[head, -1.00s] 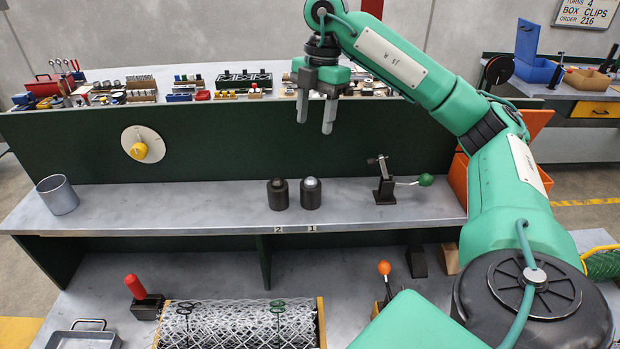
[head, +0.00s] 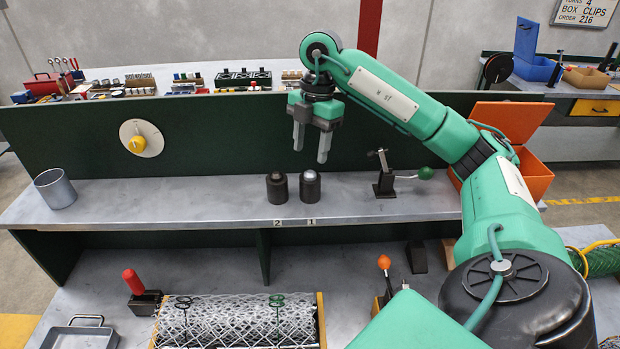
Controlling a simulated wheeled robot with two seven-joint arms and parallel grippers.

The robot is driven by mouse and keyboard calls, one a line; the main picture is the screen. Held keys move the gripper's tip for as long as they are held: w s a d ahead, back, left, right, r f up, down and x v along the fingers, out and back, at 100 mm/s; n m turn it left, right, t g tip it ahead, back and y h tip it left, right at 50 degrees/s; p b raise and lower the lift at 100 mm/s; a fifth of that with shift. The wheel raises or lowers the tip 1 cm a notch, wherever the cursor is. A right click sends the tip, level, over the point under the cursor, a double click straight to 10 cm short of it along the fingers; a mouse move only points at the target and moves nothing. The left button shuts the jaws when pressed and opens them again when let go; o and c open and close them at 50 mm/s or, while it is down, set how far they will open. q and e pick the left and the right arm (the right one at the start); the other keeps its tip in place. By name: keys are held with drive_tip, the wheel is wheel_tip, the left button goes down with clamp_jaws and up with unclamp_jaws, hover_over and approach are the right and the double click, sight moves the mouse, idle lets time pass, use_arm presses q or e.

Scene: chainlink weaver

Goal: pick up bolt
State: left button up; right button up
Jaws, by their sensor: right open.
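My right gripper (head: 311,147) is open and empty, fingers pointing down. In the picture it is above two short black cylinders on the grey shelf (head: 150,200), clear of both. The cylinder by label 1 (head: 310,191) has a pale silver rounded top. The cylinder by label 2 (head: 277,190) has a darker rounded top. I cannot tell whether either rounded top belongs to a bolt; no other bolt is plain to see. My left gripper is not in view.
A lever clamp with a green knob (head: 396,175) stands right of the cylinders. A grey cup (head: 55,188) is at the shelf's left. A dark green panel (head: 230,140) with a yellow dial (head: 140,139) rises behind. Wire mesh (head: 240,322) lies below. The shelf between cup and cylinders is clear.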

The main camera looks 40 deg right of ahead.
sight(310, 172)
drive_tip(key=f, duration=0.1)
drive_tip(key=f+p, duration=0.1)
drive_tip(key=f, duration=0.1)
drive_tip(key=shift+s+f+p, duration=0.25)
drive_tip(key=shift+s+p, duration=0.05)
drive_tip(key=shift+p, duration=0.05)
drive_tip(key=shift+w+a+f, duration=0.1)
drive_tip(key=shift+a+f, duration=0.05)
drive_tip(key=shift+f, duration=0.5)
drive_tip(key=c, duration=1.1)
